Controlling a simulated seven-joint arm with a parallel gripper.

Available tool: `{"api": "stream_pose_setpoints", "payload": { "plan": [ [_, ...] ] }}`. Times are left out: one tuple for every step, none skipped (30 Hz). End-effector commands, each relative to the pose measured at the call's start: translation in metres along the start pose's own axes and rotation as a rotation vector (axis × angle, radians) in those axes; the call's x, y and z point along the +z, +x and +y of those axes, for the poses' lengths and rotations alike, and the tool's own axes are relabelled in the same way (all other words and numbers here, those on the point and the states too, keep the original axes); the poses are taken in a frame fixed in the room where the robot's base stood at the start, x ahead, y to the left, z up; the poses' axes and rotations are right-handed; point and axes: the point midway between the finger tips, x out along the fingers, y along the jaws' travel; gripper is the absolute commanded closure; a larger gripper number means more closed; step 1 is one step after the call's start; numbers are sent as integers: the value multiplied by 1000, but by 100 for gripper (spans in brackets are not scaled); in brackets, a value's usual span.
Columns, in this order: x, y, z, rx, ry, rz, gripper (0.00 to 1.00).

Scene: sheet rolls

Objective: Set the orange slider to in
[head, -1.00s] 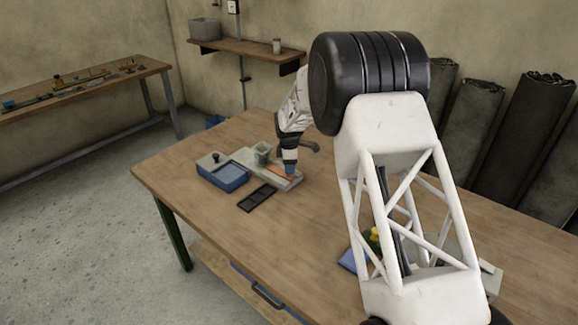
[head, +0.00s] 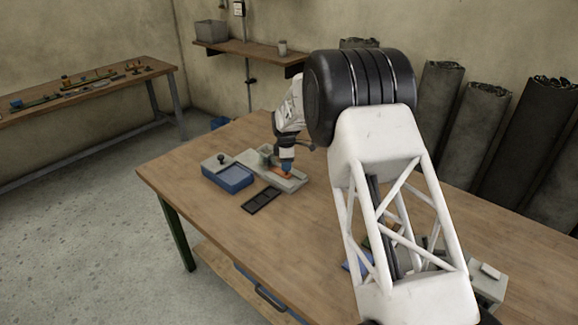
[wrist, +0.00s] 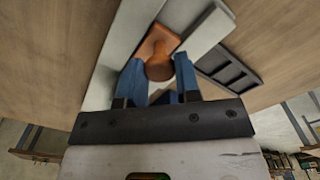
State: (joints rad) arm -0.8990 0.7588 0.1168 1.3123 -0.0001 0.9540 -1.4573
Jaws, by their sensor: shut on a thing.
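The orange slider (head: 281,173) lies on a long grey base (head: 294,184) near the far left part of the table. In the wrist view the orange slider (wrist: 158,42) has a round knob that sits between my two blue fingers. My gripper (head: 287,166) points down over the slider, and in the wrist view (wrist: 158,70) it is shut on the knob. The grey base also shows under the slider in the wrist view (wrist: 118,45). My fingers hide part of the slider in the head view, and I cannot read any end marks.
A blue tray (head: 228,181) with a dark knob behind it stands left of the base. A flat black compartment tray (head: 262,200) lies in front. Bare table (head: 310,225) lies in front.

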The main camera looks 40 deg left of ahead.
Motion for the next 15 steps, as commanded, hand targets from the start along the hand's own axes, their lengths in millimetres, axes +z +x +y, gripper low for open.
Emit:
{"api": "stream_pose_setpoints", "payload": {
  "plan": [
    [0, 0, 0, 0, 0, 0, 100],
    [0, 0, 0, 0, 0, 0, 100],
    [0, 0, 0, 0, 0, 0, 100],
    [0, 0, 0, 0, 0, 0, 68],
    [0, 0, 0, 0, 0, 0, 63],
    [0, 0, 0, 0, 0, 0, 57],
    [0, 0, 0, 0, 0, 0, 52],
    [0, 0, 0, 0, 0, 0, 48],
    [0, 0, 0, 0, 0, 0, 43],
    [0, 0, 0, 0, 0, 0, 43],
    [0, 0, 0, 0, 0, 0, 43],
    [0, 0, 0, 0, 0, 0, 43],
    [0, 0, 0, 0, 0, 0, 43],
    [0, 0, 0, 0, 0, 0, 43],
    [0, 0, 0, 0, 0, 0, 43]
  ]
}}
